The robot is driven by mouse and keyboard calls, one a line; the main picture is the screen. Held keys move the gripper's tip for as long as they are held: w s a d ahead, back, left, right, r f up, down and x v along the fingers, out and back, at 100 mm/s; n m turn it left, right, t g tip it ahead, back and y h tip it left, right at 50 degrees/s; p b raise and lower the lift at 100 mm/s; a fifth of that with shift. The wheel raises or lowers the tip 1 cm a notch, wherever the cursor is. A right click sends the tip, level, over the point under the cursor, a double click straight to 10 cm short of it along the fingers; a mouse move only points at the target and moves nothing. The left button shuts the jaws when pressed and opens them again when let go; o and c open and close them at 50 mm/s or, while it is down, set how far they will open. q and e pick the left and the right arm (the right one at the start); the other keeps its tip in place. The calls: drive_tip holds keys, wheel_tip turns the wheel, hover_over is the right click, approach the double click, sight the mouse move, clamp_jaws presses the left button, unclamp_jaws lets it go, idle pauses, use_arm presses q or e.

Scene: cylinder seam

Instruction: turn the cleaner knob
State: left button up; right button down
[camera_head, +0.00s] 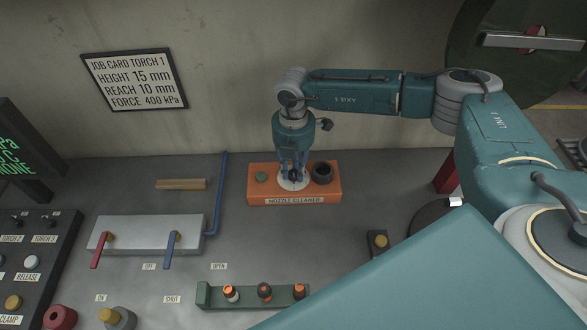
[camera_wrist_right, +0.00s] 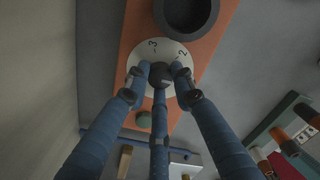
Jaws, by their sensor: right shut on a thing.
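The nozzle cleaner (camera_head: 263,196) is an orange box at the back middle of the bench, with a label on its front. It also shows in the right wrist view (camera_wrist_right: 205,62). A white dial (camera_wrist_right: 190,52) with the marks 2 and 3 surrounds its dark knob (camera_wrist_right: 160,76). My right gripper (camera_head: 293,176) points straight down over the dial. Its three blue fingers (camera_wrist_right: 160,85) are closed around the knob, which they partly hide. My left gripper is not in view.
A dark round cup (camera_head: 322,172) and a green button (camera_head: 261,177) flank the dial. A blue pipe (camera_head: 219,190), a grey manifold (camera_head: 130,233) with red and blue levers, and a green nozzle rack (camera_head: 207,295) stand nearby. Bare bench lies between cleaner and rack.

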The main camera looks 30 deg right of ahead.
drive_tip(key=shift+f+n+b, duration=0.2)
drive_tip(key=shift+n+b, duration=1.2)
drive_tip(key=shift+b, duration=0.05)
drive_tip(key=n+b, duration=0.3)
drive_tip(key=shift+w+n, duration=0.1)
drive_tip(key=shift+n, duration=0.3)
drive_tip(key=n+b, duration=0.9)
drive_tip(key=n, duration=0.2)
drive_tip(key=shift+r+n+b, duration=0.1)
drive_tip(key=shift+n+b, duration=0.2)
drive_tip(key=shift+b, duration=0.1)
drive_tip(key=n+b, duration=0.2)
drive_tip(key=n, duration=0.3)
drive_tip(key=shift+r+n+b, duration=0.15)
drive_tip(key=shift+n+b, duration=0.15)
drive_tip(key=shift+b, duration=0.1)
drive_tip(key=c, duration=1.5)
unclamp_jaws()
drive_tip(key=shift+o, duration=0.2)
